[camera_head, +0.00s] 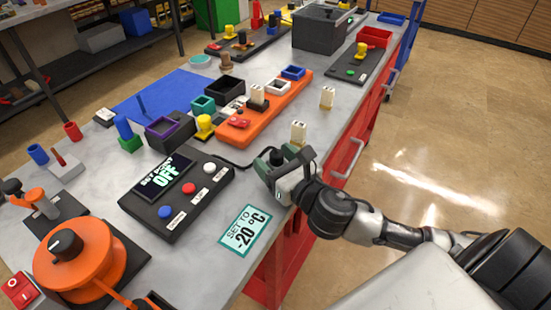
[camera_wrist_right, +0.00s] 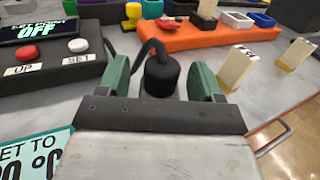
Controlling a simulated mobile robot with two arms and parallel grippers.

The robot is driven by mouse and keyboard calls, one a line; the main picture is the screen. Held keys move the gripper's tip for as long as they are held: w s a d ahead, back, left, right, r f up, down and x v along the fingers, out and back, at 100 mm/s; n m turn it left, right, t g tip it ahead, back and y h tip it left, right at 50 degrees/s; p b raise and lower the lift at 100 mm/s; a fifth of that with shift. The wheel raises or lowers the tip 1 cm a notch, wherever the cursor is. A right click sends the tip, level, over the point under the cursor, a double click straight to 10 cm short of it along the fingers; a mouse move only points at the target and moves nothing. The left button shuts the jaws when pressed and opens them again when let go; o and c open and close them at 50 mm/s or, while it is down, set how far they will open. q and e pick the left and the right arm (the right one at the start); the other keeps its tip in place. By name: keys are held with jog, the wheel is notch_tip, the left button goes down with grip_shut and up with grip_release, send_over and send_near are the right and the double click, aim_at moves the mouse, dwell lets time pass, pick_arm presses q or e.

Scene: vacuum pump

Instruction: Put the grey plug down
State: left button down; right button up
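The dark grey plug (camera_wrist_right: 161,76) stands between the two green finger pads of my right gripper in the wrist view. Gaps show between the plug and both pads, so the gripper is open around it. A black cable runs from the top of the plug. In the head view my right gripper (camera_head: 281,161) is low over the table's right edge, right of the control box, and mostly hides the plug. The cable reaches from there toward the control box (camera_head: 177,192). Whether the plug's underside rests on the table is hidden. My left gripper is not in view.
A sign reading "SET TO -20 °C" (camera_head: 245,231) lies left of my right gripper. A cream block (camera_head: 298,133) stands just beyond it, near the table edge. An orange tray (camera_head: 264,113) with parts lies farther back.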

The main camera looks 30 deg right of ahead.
jog(key=shift+r, duration=0.2)
jog(key=shift+s+f, duration=0.2)
jog(key=shift+s, duration=0.05)
jog(key=s, duration=0.3)
jog(key=s+b, duration=0.1)
jog(key=s, duration=0.1)
jog(key=shift+s+d, duration=0.25)
jog(key=shift+d, duration=0.15)
jog(key=shift+s+d+r+p, duration=0.15)
jog(key=shift+s+p, duration=0.45)
jog(key=shift+s, duration=0.85)
jog(key=shift+s+d+p, duration=0.25)
jog(key=shift+s+p, duration=0.3)
jog(key=shift+s, duration=0.9)
